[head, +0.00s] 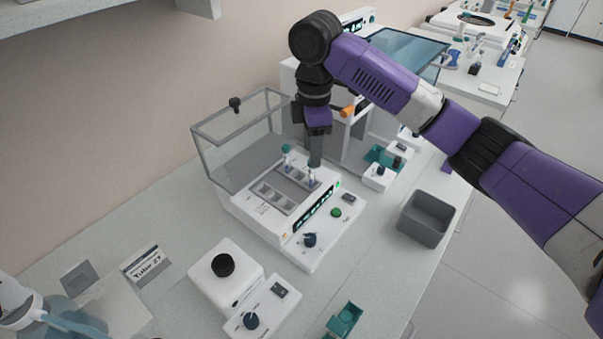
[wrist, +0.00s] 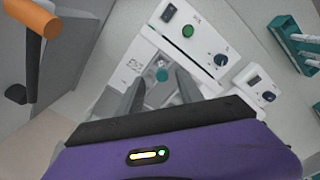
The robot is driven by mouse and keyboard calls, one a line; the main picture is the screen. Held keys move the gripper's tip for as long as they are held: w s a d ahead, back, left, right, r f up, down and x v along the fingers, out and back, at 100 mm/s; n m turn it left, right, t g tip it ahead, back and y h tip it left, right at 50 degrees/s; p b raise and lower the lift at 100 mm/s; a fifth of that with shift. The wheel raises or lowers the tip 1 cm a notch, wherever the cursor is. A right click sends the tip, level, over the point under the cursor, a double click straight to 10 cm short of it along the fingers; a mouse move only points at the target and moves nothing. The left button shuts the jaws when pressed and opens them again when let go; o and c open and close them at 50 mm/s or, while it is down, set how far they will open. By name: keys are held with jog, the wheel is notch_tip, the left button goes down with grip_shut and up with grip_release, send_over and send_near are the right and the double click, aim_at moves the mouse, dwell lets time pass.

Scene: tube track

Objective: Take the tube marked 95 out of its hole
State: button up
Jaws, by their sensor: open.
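A white instrument (head: 275,215) with a raised clear lid stands on the bench, with a grey block of holes (head: 275,197) in its top. One tube with a teal cap (head: 286,152) stands in the block's far part. A second tube (head: 311,178) stands nearer the front, just under my gripper (head: 314,160). In the wrist view one teal tube cap (wrist: 162,74) shows between the two spread fingers of my gripper (wrist: 159,88). The fingers look open, with nothing clearly held. I cannot read any number on the tubes, so I cannot tell which is 95.
The clear lid (head: 232,140) rises at the left and back of the block. A grey open bin (head: 426,218) stands to the right. A white knobbed device (head: 240,283) stands in front, with a teal rack (head: 344,319) near the bench edge.

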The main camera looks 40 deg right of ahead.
aim_at(311, 172)
jog(key=shift+s+a+f+p, duration=0.1)
jog(key=shift+f+p, duration=0.4)
jog(key=shift+f, duration=1.3)
jog(key=shift+a+f+p, duration=0.1)
jog(key=shift+f+p, duration=0.4)
jog(key=shift+f, duration=1.3)
grip_shut()
